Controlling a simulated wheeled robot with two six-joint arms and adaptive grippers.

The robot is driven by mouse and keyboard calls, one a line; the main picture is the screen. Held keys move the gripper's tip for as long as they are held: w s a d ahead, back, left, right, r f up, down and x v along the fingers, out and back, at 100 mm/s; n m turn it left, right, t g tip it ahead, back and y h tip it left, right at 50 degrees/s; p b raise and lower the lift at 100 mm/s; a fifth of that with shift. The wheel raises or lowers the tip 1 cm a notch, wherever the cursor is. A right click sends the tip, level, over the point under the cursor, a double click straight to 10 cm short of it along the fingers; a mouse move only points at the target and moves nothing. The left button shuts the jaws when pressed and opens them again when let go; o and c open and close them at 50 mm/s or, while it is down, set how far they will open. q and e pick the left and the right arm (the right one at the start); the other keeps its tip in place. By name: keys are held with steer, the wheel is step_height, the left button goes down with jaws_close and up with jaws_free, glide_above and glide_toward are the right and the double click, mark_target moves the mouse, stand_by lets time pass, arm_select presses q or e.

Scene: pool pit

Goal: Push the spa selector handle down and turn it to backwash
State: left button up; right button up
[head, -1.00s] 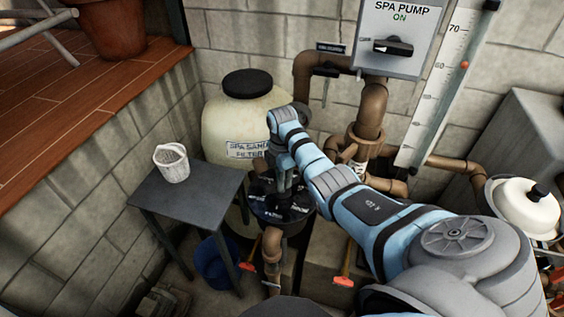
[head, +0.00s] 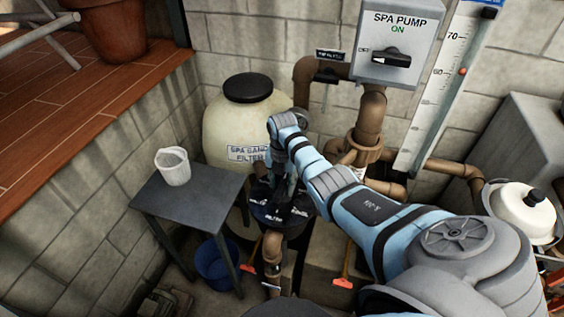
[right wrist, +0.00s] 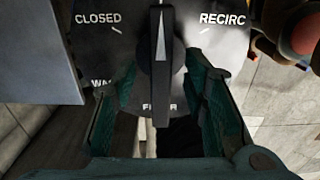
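The spa selector (head: 268,212) is a dark round valve head with white labels, beside the cream spa sand filter (head: 226,130). Its face (right wrist: 95,38) also shows in the right wrist view, with CLOSED at upper left, RECIRC at upper right and FILTER at the bottom, partly covered. The black selector handle (right wrist: 160,85) stands vertical in that view, with a white mark on it and its near end over FILTER. My right gripper (right wrist: 160,70) is open, one finger on each side of the handle, with gaps visible. The BACKWASH label cannot be seen. My left gripper is out of view.
A grey table (head: 190,205) with a white basket (head: 173,166) stands left of the selector. A blue bucket (head: 216,262) is under it. Brown pipes (head: 370,120) and the spa pump switch box (head: 397,40) are behind. My right arm crosses from the right.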

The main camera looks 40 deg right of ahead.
step_height(320, 180, up, 7)
steer(key=shift+r, duration=0.1)
stand_by(0.3)
stand_by(0.4)
